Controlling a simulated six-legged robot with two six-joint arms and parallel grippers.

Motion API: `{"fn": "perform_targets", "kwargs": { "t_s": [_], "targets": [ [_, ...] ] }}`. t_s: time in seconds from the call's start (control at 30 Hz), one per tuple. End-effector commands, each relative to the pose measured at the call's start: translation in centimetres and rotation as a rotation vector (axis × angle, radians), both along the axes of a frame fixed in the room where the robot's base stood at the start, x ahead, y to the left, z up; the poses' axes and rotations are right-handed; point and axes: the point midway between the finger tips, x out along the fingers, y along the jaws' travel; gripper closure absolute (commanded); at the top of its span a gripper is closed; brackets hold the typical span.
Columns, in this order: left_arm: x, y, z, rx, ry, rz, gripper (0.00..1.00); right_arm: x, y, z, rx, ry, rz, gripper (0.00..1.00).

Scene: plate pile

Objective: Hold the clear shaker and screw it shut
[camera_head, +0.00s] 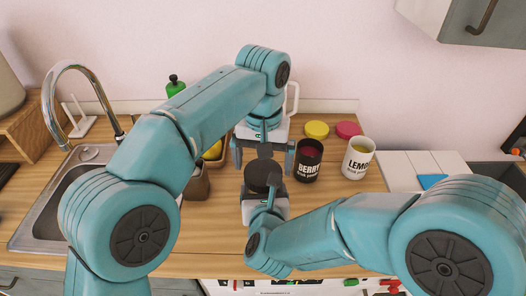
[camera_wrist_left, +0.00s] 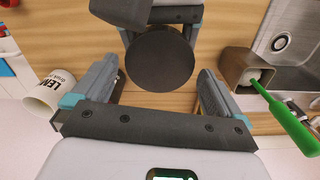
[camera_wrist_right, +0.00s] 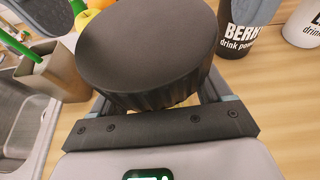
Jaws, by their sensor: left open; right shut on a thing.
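The shaker shows mainly by its round black lid (camera_head: 263,174), at the middle front of the counter; the lid also shows large in the right wrist view (camera_wrist_right: 150,45) and in the left wrist view (camera_wrist_left: 159,58). The clear body is hidden below the lid. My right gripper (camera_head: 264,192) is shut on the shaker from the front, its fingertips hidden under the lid. My left gripper (camera_head: 264,156) is open behind the lid. In the left wrist view its fingers stand apart on either side, with the lid beyond them and no contact visible.
A black BERRY tub (camera_head: 308,162) and a white LEMON tub (camera_head: 357,160) stand to the right, with yellow (camera_head: 317,129) and red (camera_head: 348,129) lids behind. A brown holder (camera_head: 196,184) stands left, near the sink (camera_head: 40,205). The front counter has bare wood.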

Motion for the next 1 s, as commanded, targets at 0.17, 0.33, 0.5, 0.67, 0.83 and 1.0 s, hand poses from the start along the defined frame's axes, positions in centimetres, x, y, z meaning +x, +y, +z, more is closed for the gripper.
{"fn": "perform_targets", "kwargs": {
  "t_s": [0.17, 0.33, 0.5, 0.67, 0.83, 1.0],
  "targets": [
    [0.1, -0.1, 2.9, -0.001, -0.002, -0.001, 0.0, 0.0, 0.0, 0.0, 0.0, -0.001, 0.0, 1.0],
    [0.1, 0.0, 4.4, 0.0, 0.0, -0.001, 0.0, 0.0, 0.0, 0.0, 0.0, -0.001, 0.0, 1.0],
    [0.0, 0.0, 4.8, 0.0, 0.0, -0.002, 0.0, 0.0, 0.0, 0.0, 0.0, -0.001, 0.0, 1.0],
    [0.0, 0.0, 4.8, 0.001, 0.001, -0.002, 0.0, 0.0, 0.0, 0.1, 0.0, -0.001, 0.0, 1.0],
    [0.0, 0.0, 4.8, 0.0, 0.001, -0.001, 0.0, 0.0, 0.0, 0.0, 0.0, -0.001, 0.0, 0.0],
    [0.0, 0.0, 4.7, 0.0, 0.001, -0.001, 0.0, -0.1, 0.0, 0.1, 0.0, -0.001, 0.0, 0.0]
  ]
}}
